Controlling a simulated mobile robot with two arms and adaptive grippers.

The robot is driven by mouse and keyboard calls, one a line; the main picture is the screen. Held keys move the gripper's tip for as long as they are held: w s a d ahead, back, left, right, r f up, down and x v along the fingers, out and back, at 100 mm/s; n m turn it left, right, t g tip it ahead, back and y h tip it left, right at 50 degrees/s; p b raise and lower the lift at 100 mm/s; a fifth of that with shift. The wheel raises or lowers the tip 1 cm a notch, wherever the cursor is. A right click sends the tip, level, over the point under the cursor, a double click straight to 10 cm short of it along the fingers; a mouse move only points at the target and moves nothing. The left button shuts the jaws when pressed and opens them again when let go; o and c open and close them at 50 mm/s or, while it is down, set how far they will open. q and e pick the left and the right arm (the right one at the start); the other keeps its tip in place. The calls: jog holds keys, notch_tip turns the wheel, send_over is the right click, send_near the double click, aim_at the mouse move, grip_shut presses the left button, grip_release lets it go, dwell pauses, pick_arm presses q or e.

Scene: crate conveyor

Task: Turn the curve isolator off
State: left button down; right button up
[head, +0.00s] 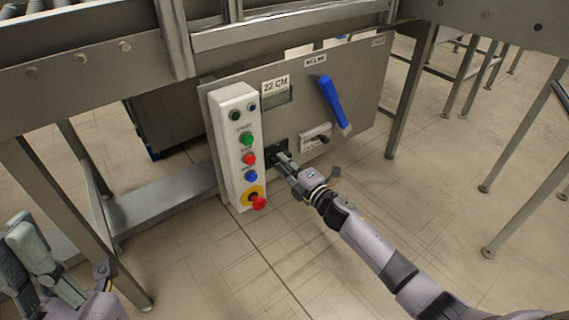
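A grey panel (364,82) hangs under the conveyor frame. It carries a small black square fitting (270,161) just right of the white button box, and a pale plate with a dark knob (316,138) further right. I cannot read a label that says which is the curve isolator. My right gripper (279,155) reaches in from the lower right, its fingertips at the black fitting and largely covering it. I cannot tell whether it grips anything there. My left gripper (36,262) is low at the left edge, away from the panel; its finger opening is unclear.
The white button box (228,134) has green, red and blue buttons and a red mushroom button (259,202) on yellow, close left of my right gripper. A blue lever (333,102) is up right. Metal legs (408,92) stand on the tiled floor.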

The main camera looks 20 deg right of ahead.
jog(key=o, duration=0.4)
jog(key=shift+s, duration=0.1)
jog(key=v, duration=1.2)
dwell(0.4)
